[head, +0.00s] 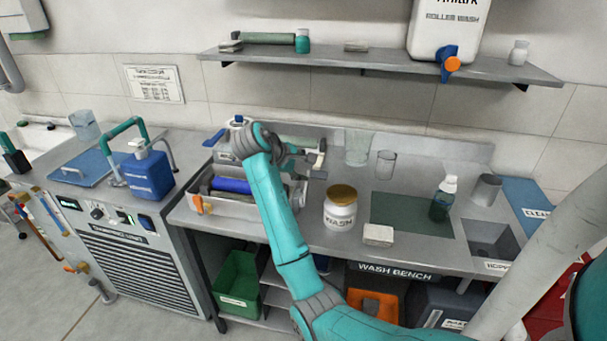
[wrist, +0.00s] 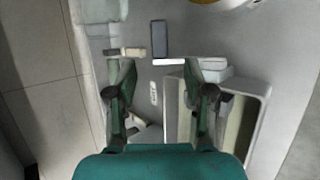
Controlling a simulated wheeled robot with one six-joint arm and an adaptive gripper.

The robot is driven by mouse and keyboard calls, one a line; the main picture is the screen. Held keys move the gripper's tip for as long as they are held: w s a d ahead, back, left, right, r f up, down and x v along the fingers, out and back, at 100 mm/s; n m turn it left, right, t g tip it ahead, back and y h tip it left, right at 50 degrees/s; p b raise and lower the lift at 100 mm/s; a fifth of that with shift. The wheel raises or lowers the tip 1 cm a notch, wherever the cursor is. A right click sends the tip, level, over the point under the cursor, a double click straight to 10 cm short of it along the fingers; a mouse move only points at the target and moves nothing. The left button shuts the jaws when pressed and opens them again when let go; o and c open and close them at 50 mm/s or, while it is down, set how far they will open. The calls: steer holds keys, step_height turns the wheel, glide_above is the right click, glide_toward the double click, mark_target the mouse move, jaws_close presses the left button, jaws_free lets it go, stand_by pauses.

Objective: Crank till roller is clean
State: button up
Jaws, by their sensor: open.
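The roller unit stands at the left end of the wash bench. Its grey trough (head: 235,206) holds a blue roller (head: 232,185), partly hidden behind my arm. My gripper (head: 312,160) is over the right end of the unit, its jaws apart. In the wrist view my gripper (wrist: 160,75) is open with nothing gripped between its fingers. Just past the fingertips are a dark flat block (wrist: 159,38) and a small beige knob (wrist: 132,51); I cannot tell whether they form the crank. How clean the roller is cannot be told.
A yellow-lidded wash jar (head: 340,212) stands right of the unit, with a pale block (head: 378,235) beside it. Clear beakers (head: 386,164) stand behind. A green bottle (head: 443,198) is farther right. A shelf (head: 380,64) with a wash tank (head: 445,30) hangs above.

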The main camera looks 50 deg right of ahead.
mark_target(319, 175)
steer(key=x, duration=1)
steer(key=shift+s+d, duration=0.1)
jaws_close()
